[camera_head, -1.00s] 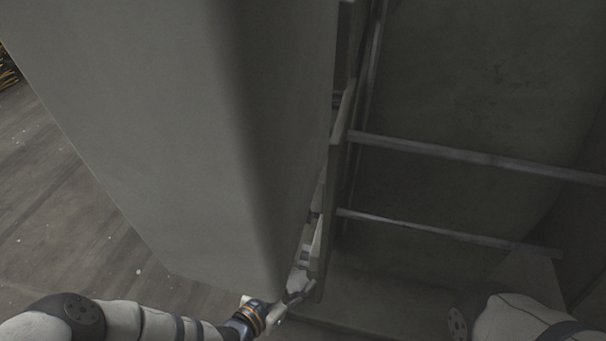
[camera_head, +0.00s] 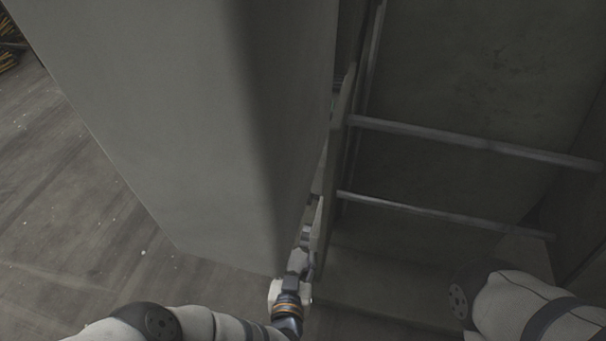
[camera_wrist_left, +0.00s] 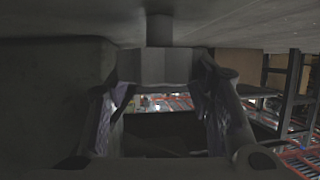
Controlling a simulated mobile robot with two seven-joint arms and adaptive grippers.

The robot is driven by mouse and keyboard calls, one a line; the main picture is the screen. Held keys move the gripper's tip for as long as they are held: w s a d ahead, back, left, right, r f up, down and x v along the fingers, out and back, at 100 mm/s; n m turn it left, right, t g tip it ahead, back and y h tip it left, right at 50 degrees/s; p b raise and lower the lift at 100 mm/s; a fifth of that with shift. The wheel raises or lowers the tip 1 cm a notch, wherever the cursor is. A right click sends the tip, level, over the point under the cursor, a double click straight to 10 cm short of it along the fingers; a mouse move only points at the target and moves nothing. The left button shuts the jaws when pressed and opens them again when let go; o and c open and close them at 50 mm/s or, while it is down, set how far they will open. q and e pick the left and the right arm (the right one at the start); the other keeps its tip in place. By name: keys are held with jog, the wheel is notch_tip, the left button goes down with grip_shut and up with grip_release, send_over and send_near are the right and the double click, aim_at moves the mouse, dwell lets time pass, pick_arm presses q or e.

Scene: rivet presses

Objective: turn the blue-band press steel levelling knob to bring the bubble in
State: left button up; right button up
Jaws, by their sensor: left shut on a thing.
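In the left wrist view, a grey steel knob (camera_wrist_left: 165,66) with flat facets hangs below a short shaft (camera_wrist_left: 159,29) under a dark grey body. My left gripper (camera_wrist_left: 163,78) has one finger on each side of the knob and is shut on it. In the head view, my left gripper (camera_head: 299,264) is at the lower end of the large grey press body (camera_head: 190,110), partly hidden by it. The knob cannot be made out there. No bubble and no blue band show in either view. My right gripper is not in view.
Two horizontal metal bars (camera_head: 450,138) cross the dark recess right of the press body. Bare floor (camera_head: 60,190) lies at the left. Shelving (camera_wrist_left: 285,85) stands at the right in the left wrist view. My right arm is at the lower right of the head view.

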pick_arm(q)
jog(key=shift+y, duration=0.3)
jog(key=o, duration=1.2)
jog(key=shift+c, duration=0.2)
jog(key=v, duration=1.2)
